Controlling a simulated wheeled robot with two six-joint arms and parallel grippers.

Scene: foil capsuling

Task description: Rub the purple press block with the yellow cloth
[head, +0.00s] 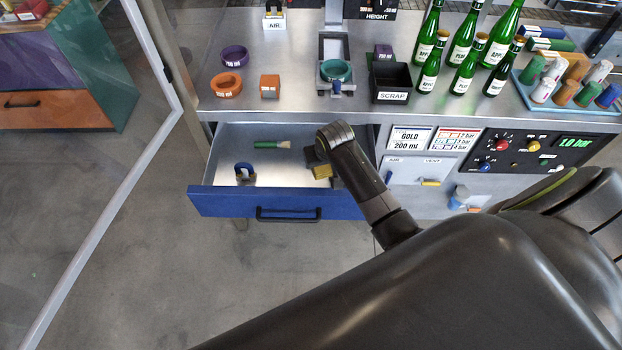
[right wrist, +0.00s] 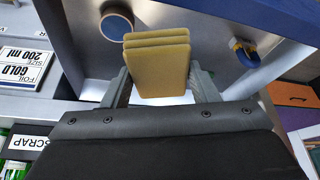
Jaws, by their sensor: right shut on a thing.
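A small purple block (head: 384,51) sits on the steel worktop behind the black scrap bin, which partly hides its lower part. The folded yellow cloth (head: 322,171) is at the open drawer, partly covered by my right arm. In the right wrist view the yellow cloth (right wrist: 157,65) shows as several stacked layers between the fingers. My right gripper (head: 330,168) is shut on it, over the drawer and well below and left of the purple block. My left gripper is in neither view.
On the worktop are a purple ring (head: 235,56), orange ring (head: 226,85), orange block (head: 270,86), scrap bin (head: 391,83) and several green bottles (head: 433,68).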

